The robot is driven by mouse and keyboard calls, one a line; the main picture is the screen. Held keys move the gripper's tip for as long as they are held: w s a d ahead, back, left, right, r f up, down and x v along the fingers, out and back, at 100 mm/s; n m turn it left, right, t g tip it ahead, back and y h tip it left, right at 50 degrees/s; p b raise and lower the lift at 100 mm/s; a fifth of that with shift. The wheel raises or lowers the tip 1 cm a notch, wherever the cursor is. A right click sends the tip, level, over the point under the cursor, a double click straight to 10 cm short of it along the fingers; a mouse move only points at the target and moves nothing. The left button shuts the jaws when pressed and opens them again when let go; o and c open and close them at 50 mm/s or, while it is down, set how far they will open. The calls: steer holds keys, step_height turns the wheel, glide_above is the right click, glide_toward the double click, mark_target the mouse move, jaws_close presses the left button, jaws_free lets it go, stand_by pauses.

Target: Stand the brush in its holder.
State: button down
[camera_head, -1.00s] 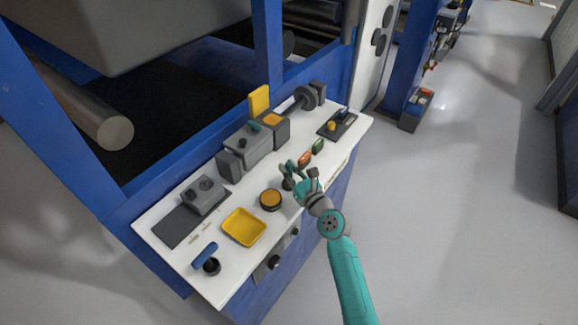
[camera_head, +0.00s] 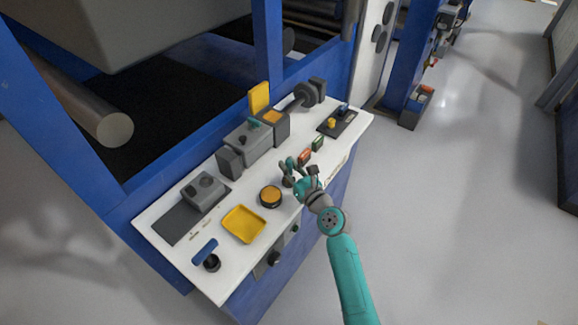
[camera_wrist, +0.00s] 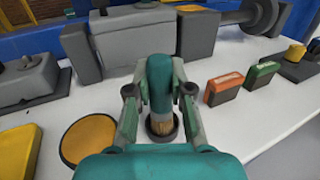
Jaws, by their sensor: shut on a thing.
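The brush (camera_wrist: 160,85) has a blue-green handle and tan bristles, and shows in the wrist view. My gripper (camera_wrist: 159,92) is shut on its handle and holds it about upright, bristles down. The dark round holder (camera_wrist: 173,134) is directly below. The bristle end shows within the holder's rim; I cannot tell how deep it sits. In the head view my gripper (camera_head: 300,174) is over the white bench top, and its fingers mostly hide the brush. The holder is hard to make out there.
A round orange-topped disc (camera_head: 270,196) and a yellow tray (camera_head: 243,224) are left of my gripper on the bench (camera_head: 218,290). An orange block (camera_head: 304,156) and a green block (camera_head: 318,143) stand to the right. Grey machine units (camera_head: 250,140) line the back.

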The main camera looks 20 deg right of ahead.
steer(key=shift+f, duration=0.15)
steer(key=c, duration=0.6)
jaws_free()
steer(key=shift+o, duration=0.2)
steer(key=shift+r, duration=3.55)
